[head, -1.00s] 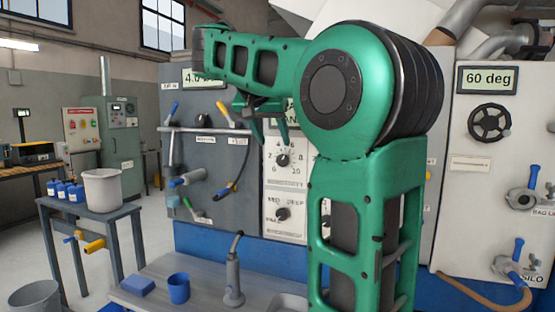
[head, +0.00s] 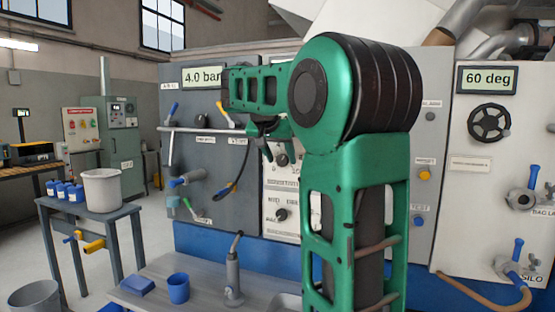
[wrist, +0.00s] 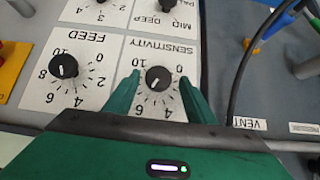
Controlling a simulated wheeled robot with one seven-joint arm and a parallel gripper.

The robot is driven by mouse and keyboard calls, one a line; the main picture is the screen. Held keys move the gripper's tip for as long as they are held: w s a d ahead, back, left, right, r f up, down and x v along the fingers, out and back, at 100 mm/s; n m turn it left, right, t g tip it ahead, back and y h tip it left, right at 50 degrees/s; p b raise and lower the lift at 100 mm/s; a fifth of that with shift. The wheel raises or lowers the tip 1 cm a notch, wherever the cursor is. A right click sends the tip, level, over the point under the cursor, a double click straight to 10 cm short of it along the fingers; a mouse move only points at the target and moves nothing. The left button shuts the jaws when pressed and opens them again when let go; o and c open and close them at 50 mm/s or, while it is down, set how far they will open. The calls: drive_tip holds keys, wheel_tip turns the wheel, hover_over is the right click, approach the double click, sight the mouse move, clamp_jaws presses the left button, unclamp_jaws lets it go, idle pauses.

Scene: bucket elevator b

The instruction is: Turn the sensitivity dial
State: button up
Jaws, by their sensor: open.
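The sensitivity dial (wrist: 158,79) is a black round knob on a white scale plate, seen upside down in the wrist view. A white mark shows on its lower left. My gripper (wrist: 159,84) is open, with one green finger on each side of the knob; I cannot tell whether either touches it. The finger on the left covers part of the scale. In the head view, my green gripper (head: 276,149) is in front of the panel and the dial (head: 282,160) shows just beside its fingers, partly hidden.
The feed dial (wrist: 63,66) is close to the left finger in the wrist view. The MID/DEEP knob (head: 281,214) is below the sensitivity dial in the head view. A grey bench with a blue cup (head: 178,288) and a hand pump (head: 233,275) stands lower in front.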

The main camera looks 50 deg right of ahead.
drive_tip(key=shift+c, duration=0.6)
drive_tip(key=c, duration=0.9)
drive_tip(key=shift+t, duration=0.3)
drive_tip(key=o, duration=1)
